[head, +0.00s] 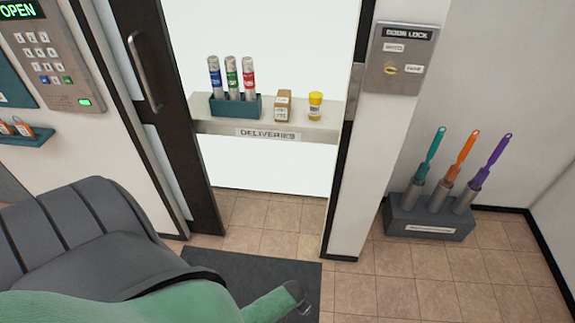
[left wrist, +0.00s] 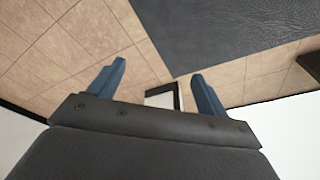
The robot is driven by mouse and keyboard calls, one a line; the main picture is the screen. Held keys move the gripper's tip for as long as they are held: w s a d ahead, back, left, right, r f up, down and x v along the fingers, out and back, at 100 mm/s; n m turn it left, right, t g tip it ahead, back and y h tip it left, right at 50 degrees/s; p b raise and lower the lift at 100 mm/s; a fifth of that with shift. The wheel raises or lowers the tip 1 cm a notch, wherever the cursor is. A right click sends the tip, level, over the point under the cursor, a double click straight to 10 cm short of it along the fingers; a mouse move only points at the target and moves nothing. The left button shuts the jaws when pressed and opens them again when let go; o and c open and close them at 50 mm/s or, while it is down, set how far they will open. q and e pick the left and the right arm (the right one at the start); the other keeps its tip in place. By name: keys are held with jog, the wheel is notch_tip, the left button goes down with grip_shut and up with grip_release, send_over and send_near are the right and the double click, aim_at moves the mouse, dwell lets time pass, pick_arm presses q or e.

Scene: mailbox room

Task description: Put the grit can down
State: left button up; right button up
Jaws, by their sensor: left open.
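A small can with a yellow lid and a yellow and white body (head: 315,106) stands upright at the right end of the deliveries shelf (head: 325,131). It is the only can-like thing I see, and I cannot read its label. My left gripper (left wrist: 157,84) shows in the left wrist view, its two blue fingers apart with nothing between them. It points toward the tiled floor and a dark mat. The can does not show in that view. My right gripper is not in view.
On the shelf, left of the can, are a small brown box (head: 283,106) and a teal holder (head: 235,107) with three capped tubes. A dark sliding door (head: 190,120) stands left of the opening. A grey rack (head: 428,217) with three coloured-handled tools stands on the floor at right.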

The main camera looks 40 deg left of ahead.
pick_arm(q)
jog(key=s+d+f, duration=0.1)
jog(key=s+d, duration=0.2)
jog(key=s, duration=0.4)
jog(key=s+d+f, duration=0.2)
jog(key=s+d, duration=0.1)
jog(key=s, duration=0.4)
jog(key=shift+s+f+m+g, duration=0.2)
jog(key=shift+f+m+g, duration=0.1)
jog(key=shift+d, duration=0.1)
jog(key=shift+c, duration=0.5)
